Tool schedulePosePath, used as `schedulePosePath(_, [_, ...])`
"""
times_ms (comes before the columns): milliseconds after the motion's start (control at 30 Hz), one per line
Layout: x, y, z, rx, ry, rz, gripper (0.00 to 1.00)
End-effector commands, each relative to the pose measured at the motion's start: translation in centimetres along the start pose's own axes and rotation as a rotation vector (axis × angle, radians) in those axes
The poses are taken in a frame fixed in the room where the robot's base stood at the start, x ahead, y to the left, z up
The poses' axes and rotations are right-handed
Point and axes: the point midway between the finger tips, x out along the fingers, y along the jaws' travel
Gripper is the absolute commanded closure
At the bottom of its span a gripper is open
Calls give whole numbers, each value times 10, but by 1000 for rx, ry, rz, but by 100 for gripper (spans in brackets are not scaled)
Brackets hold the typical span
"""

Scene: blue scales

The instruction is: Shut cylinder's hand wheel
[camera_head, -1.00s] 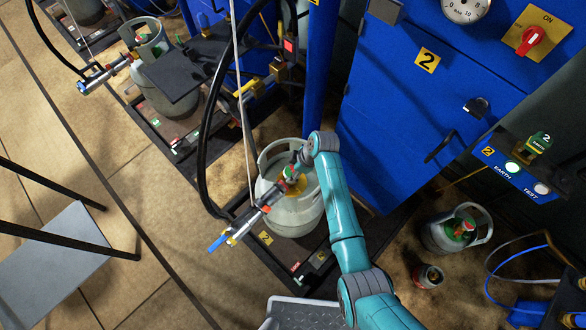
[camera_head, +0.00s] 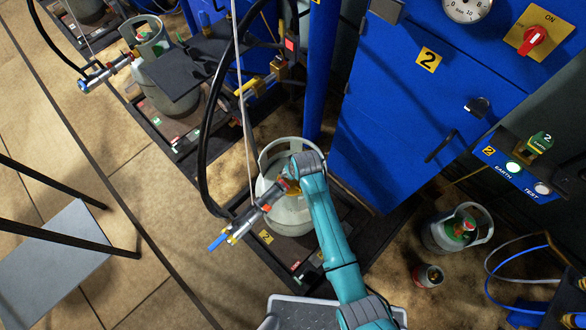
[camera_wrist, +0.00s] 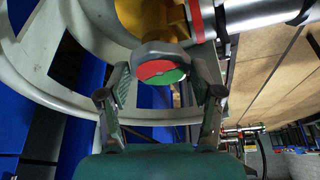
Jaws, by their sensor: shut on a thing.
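The grey gas cylinder (camera_head: 290,219) stands on a dark platform in front of the blue cabinet, with a ring collar around its top. Its hand wheel (camera_wrist: 161,71), with a red and green face, shows in the wrist view, below a brass valve body (camera_wrist: 158,18). My gripper (camera_wrist: 160,92) has its two fingers on either side of the wheel and is shut on it. In the head view my arm covers the wheel and the fingers. A silver fitting with a blue tip (camera_head: 240,226) runs from the valve to the lower left.
The collar (camera_wrist: 60,60) curves close around my fingers. A black hose (camera_head: 207,130) and a pale cord hang left of the cylinder. A smaller cylinder (camera_head: 458,230) and a small canister (camera_head: 427,275) stand on the right.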

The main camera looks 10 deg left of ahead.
Motion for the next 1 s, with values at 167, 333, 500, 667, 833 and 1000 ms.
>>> schedulePosePath(167, [0, -2, 0, 152, 0, 65, 70])
schedulePosePath(333, [0, -3, 0, 301, -1, 126, 70])
schedulePosePath(500, [1, -4, -1, 450, -1, 189, 70])
schedulePosePath(667, [1, -4, -1, 592, -1, 247, 70])
schedulePosePath(833, [1, -4, -2, 742, -1, 309, 70])
schedulePosePath(1000, [1, -5, -3, 891, -2, 371, 70])
